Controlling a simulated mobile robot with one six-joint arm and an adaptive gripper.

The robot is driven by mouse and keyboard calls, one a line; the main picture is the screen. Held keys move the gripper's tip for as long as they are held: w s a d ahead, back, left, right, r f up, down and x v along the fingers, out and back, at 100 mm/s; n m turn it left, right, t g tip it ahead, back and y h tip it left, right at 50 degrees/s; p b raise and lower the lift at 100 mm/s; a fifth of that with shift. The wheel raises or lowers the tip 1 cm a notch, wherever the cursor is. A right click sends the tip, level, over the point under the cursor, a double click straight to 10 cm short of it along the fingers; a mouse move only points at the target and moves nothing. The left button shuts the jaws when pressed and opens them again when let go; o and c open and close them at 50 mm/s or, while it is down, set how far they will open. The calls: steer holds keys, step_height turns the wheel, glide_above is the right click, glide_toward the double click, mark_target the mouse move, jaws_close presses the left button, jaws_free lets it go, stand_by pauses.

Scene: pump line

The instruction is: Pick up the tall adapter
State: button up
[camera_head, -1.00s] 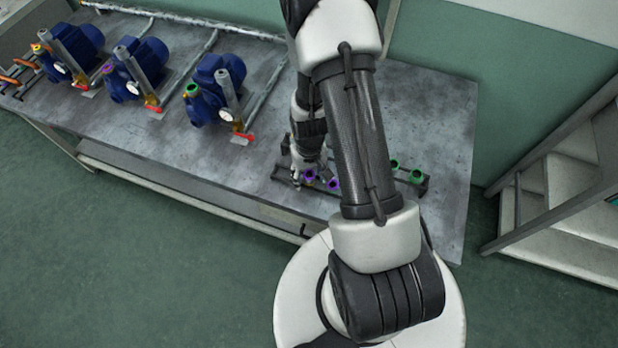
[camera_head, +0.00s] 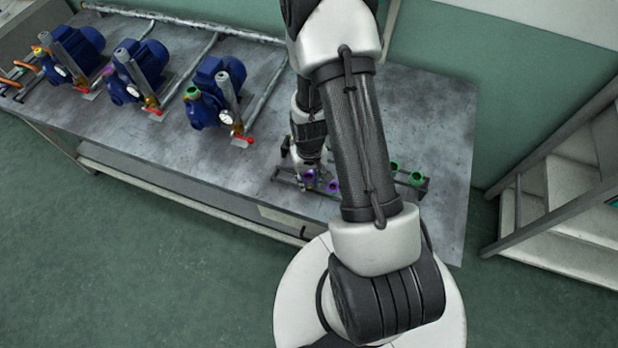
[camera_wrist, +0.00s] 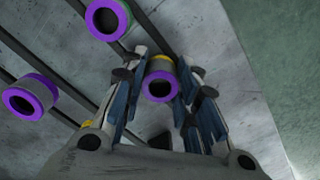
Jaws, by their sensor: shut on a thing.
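My gripper (camera_wrist: 164,74) is shut on an adapter (camera_wrist: 159,87) with a purple ring at its open end. The adapter sits between the blue-padded fingers, and a yellow part shows behind it. In the head view, my gripper (camera_head: 308,172) is low over the left end of the dark rack (camera_head: 284,174) on the bench. I cannot tell whether the held adapter still touches the rack. Two more purple-ringed adapters show in the wrist view, one at the top (camera_wrist: 107,18) and one at the left (camera_wrist: 31,97). Their heights are hard to compare.
Two green-ringed pieces (camera_head: 415,178) stand at the rack's right end, partly behind my arm. Three blue pumps (camera_head: 217,90) with gauges and red-handled valves stand on the bench to the left. Grey steps (camera_head: 560,180) stand at the right. Bare bench lies between pumps and rack.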

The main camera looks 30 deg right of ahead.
mark_target(309, 177)
step_height(309, 177, up, 20)
steer(key=p, duration=0.6)
stand_by(0.8)
